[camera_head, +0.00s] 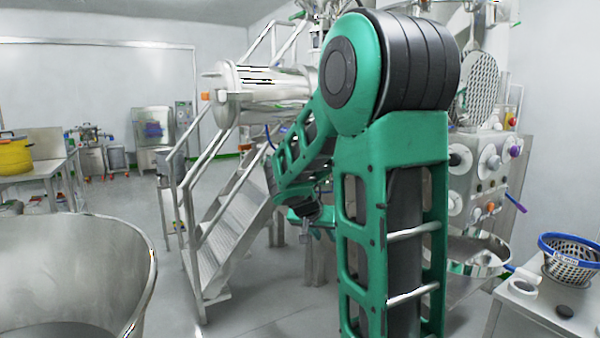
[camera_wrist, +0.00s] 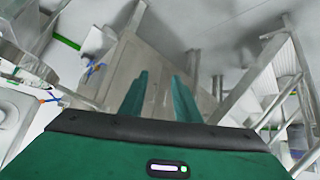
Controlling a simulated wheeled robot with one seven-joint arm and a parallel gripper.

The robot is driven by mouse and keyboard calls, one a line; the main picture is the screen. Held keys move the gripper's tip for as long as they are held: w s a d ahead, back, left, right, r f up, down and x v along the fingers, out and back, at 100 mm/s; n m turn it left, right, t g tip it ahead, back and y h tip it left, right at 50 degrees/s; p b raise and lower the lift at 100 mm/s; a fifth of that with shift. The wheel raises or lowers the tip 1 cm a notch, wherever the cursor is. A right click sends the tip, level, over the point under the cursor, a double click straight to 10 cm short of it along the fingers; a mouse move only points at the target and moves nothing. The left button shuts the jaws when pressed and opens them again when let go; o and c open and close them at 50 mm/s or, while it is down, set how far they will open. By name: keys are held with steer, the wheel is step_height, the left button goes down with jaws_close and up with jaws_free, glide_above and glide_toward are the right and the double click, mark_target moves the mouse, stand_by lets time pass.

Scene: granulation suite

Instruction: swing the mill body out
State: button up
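My gripper (camera_wrist: 158,82) shows in the wrist view as two green fingers standing apart with nothing between them. In the head view my gripper (camera_head: 306,232) is small and hangs below my green arm, beside the steel stairs. A large horizontal steel cylinder (camera_head: 262,92) stands above the stairs. I cannot tell whether it is the mill body, and my arm hides much of the equipment behind it. In the wrist view a flat steel panel (camera_wrist: 155,55) lies beyond the fingers, apart from them as far as I can tell.
Steel stairs with railings (camera_head: 232,222) stand left of my arm. A large steel bowl (camera_head: 70,265) fills the lower left. A control cabinet (camera_head: 480,180), a steel basin (camera_head: 478,250) and a table with a blue-rimmed basket (camera_head: 568,258) are at right. Open floor lies left of the stairs.

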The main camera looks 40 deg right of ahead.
steer(key=w+d+r+t+h, duration=0.35)
steer(key=w+r, duration=0.25)
steer(key=w, duration=0.4)
steer(key=w+d+r+t+h, duration=0.2)
steer(key=w+r+h, duration=0.4)
steer(key=w, duration=0.5)
steer(key=shift+y, duration=0.55)
steer(key=x, duration=1)
steer(key=shift+s+d+r, duration=0.15)
steer(key=shift+s+d, duration=0.05)
steer(key=shift+d, duration=0.05)
